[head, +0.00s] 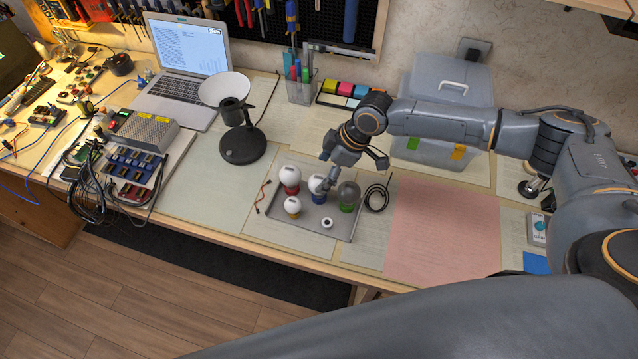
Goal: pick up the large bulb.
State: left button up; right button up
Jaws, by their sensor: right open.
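Several bulbs stand on a grey tray (283,226) on the table. One white bulb (289,176) has a red base. Another white bulb (315,183) has a blue base, and a dark grey, glassy bulb (348,192) has a green base. A smaller white bulb (292,205) has a yellow base. Which one is the large bulb is hard to tell by size; the red-based and the grey one look biggest. My left gripper is not in view.
A small white ring-like piece (327,222) lies on the tray. A black cable coil (377,197) lies right of it, a desk lamp (242,143) stands back left, and a clear bin (440,165) stands behind my right arm. The pink sheet (445,230) is clear.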

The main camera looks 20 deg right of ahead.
aim_at(319, 183)
jog(key=x, duration=0.1)
jog(key=p+x, duration=0.1)
jog(key=x, duration=0.2)
jog(key=shift+s+d+f+p, duration=0.2)
jog(key=shift+s+d+p, duration=0.1)
jog(key=shift+w+a+f, duration=0.15)
jog(key=shift+a+f, duration=0.05)
jog(key=shift+f, duration=0.4)
jog(key=c, duration=1.2)
